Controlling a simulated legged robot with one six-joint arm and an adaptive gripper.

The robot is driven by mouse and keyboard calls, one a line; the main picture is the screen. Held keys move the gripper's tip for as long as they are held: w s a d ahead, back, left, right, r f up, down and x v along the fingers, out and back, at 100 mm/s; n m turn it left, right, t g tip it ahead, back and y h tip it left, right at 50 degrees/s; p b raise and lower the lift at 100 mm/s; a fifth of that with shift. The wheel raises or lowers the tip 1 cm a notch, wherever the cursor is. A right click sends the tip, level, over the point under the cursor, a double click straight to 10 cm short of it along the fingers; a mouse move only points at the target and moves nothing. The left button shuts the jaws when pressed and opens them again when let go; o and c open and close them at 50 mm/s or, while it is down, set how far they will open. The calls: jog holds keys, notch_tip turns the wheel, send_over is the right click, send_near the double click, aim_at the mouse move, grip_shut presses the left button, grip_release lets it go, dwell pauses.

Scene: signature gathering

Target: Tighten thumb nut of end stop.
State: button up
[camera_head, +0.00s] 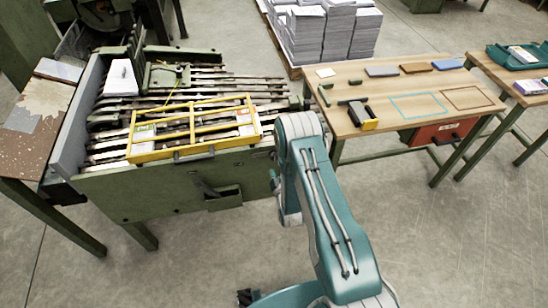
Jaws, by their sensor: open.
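The green-framed machine bed (170,200) with several dark rails stands at the left. A green plate-like fitting (162,76) sits across the rails near its far side; I cannot tell whether it is the end stop. The thumb nut is too small to make out. My arm rises from the bottom right and bends at the machine's right corner. The small dark part at the bottom edge looks like my gripper (248,297). It is low, in front of the machine and well apart from the rails, with nothing visible in it.
A yellow guard frame (190,121) lies over the rails' front. A white block (122,78) stands at the back left. A wooden bench (360,83) at the right carries a yellow-and-black tool (363,114) and small items. Paper stacks (325,30) stand behind. The front floor is clear.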

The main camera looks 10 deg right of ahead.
aim_at(275, 159)
jog(key=w, duration=0.5)
jog(key=shift+s, duration=0.1)
grip_shut()
